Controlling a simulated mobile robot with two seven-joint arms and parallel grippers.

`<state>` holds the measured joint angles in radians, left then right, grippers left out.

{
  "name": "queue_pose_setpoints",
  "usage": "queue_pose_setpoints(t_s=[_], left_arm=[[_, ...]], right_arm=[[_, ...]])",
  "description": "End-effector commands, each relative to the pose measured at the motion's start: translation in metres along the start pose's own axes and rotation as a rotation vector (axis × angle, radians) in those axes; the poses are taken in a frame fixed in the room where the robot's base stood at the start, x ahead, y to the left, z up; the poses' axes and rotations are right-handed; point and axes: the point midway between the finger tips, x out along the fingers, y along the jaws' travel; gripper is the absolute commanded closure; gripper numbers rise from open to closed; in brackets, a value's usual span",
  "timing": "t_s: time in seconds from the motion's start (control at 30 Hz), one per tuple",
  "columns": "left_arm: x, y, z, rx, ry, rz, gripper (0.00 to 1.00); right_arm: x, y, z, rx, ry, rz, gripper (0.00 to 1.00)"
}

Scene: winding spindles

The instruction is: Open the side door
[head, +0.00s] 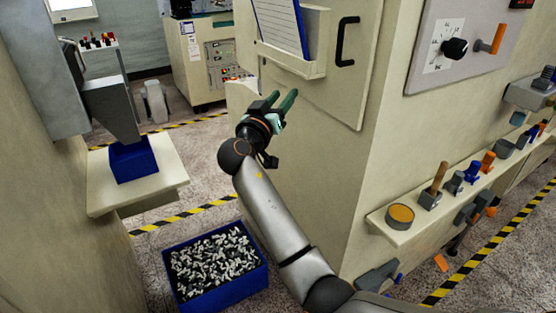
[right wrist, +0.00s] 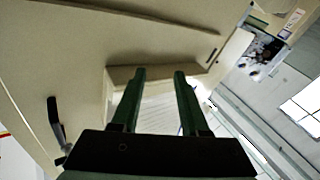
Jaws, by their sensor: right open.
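The side door (head: 330,90) is a beige panel on the side of the large machine cabinet. It looks flush with the cabinet. Its black bar handle (head: 346,42) is near the right edge; the handle also shows at the left of the right wrist view (right wrist: 55,118). A beige holder (head: 296,60) with papers is mounted on the door, left of the handle. My right gripper (head: 281,102) is open and empty, below the holder and down-left of the handle, apart from the handle. In the right wrist view its two dark green fingers (right wrist: 160,75) point toward the holder. My left gripper is not in view.
A ledge (head: 400,228) with knobs and tools runs along the cabinet's front at right. A blue box (head: 133,160) sits on a shelf at left.

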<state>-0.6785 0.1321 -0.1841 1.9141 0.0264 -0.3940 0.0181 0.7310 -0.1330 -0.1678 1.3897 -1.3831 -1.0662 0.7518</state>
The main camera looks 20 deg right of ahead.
Motion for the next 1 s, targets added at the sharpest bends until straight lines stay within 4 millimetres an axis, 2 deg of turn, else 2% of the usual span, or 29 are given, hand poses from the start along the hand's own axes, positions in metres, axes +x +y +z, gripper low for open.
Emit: queue_pose_setpoints(t_s=[0.13,0.33,0.7,1.0], left_arm=[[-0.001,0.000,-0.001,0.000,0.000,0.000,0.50],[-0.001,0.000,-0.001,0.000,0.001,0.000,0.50],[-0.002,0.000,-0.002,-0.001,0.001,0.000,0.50],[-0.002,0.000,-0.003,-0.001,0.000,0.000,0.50]], right_arm=[[0.005,-0.008,0.029,-0.021,0.017,-0.074,0.56],[-0.001,-0.019,0.067,-0.050,-0.007,-0.162,0.56],[-0.023,-0.033,0.132,-0.098,-0.074,-0.301,0.56],[-0.036,-0.037,0.159,-0.116,-0.109,-0.356,0.56]])
